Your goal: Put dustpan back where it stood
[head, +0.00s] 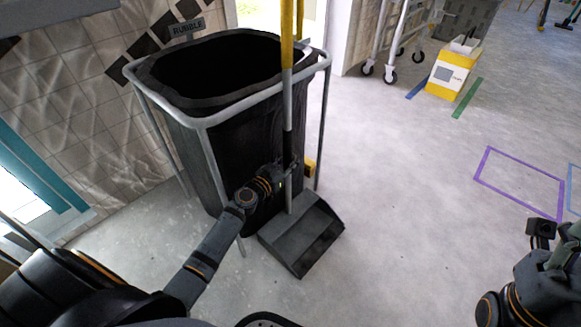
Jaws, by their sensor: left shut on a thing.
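The dustpan (301,238) is a dark grey scoop with a long upright handle, grey low down and yellow towards the top. It is in front of the rubble bin, its open side facing lower right. I cannot tell whether it touches the floor or hangs just above it. My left gripper (284,178) is shut on the handle a little above the scoop. My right gripper (541,234) is at the lower right edge, away from the dustpan; its fingers do not show clearly.
A black-lined bin (215,140) in a grey metal frame stands right behind the dustpan, under a "RUBBLE" sign (187,28). A yellow box (452,75) and a wheeled trolley (390,40) are farther back. A purple floor outline (520,182) lies at right. The floor between is clear.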

